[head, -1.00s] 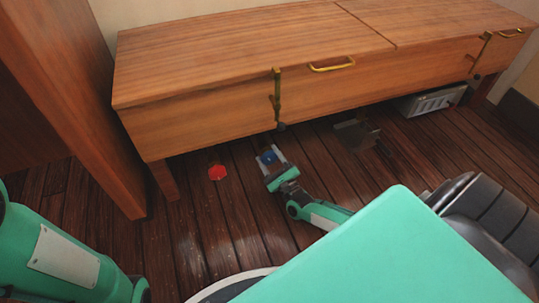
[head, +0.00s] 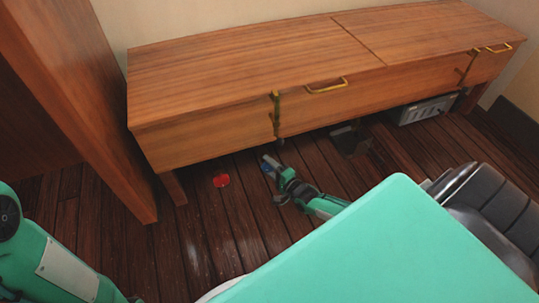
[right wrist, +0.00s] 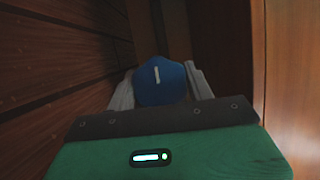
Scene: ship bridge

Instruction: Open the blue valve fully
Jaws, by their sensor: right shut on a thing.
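The blue valve (right wrist: 160,86) is a rounded blue knob with a white line on its top; in the right wrist view it sits between the two grey fingers. In the head view only a small blue part of it (head: 267,168) shows beside the fingers, under the bench's front edge. My right gripper (head: 268,163) is shut on the blue valve, and it also shows in the right wrist view (right wrist: 161,92). My left arm comes in at the lower left of the head view; its gripper is out of view.
The wooden bench (head: 210,143) overhangs close behind, with brass handles. A dark bracket-like object (head: 350,139) and a grey crate (head: 420,109) lie under it to the right. A wooden panel (head: 85,110) stands at left.

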